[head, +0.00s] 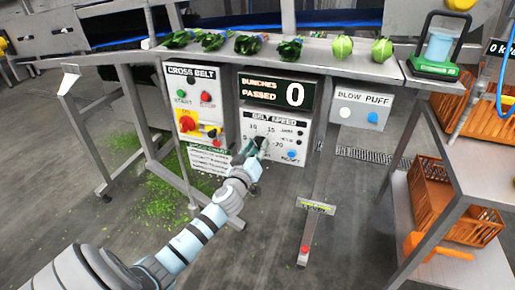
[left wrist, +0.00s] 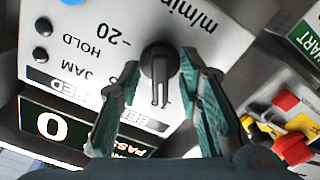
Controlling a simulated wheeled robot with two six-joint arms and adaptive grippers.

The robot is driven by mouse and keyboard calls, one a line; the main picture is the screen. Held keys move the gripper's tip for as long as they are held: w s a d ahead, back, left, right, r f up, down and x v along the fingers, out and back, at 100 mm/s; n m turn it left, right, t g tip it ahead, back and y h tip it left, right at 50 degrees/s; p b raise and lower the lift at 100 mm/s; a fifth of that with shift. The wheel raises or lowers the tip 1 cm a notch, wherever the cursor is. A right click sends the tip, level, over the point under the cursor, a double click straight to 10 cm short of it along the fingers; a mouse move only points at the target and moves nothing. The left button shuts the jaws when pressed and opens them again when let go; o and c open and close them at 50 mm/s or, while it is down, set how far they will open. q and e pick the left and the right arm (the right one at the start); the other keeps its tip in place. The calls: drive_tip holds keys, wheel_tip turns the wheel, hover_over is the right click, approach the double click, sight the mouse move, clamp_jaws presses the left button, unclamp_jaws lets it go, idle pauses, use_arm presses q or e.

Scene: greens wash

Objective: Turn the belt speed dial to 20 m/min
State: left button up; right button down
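The belt speed dial (left wrist: 159,66) is a black knob on the white belt speed panel (head: 294,154). In the left wrist view its pale pointer line faces the bottom of the picture, toward the BELT SPEED title, away from the -20 mark. My left gripper (left wrist: 161,72) has green fingers, spread on either side of the knob with gaps showing; it looks open and not pressed on it. My right gripper is not in view.
Left of the panel is the cross belt box (head: 193,104) with start and stop buttons and a red-yellow switch. A bunches display (head: 277,92) reading 0 is above; a blow puff box (head: 360,108) is at right. Greens (head: 249,45) lie on the shelf. Orange crates (head: 455,205) stand right.

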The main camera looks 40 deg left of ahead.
use_arm(q)
drive_tip(key=shift+w, duration=0.1)
clamp_jaws()
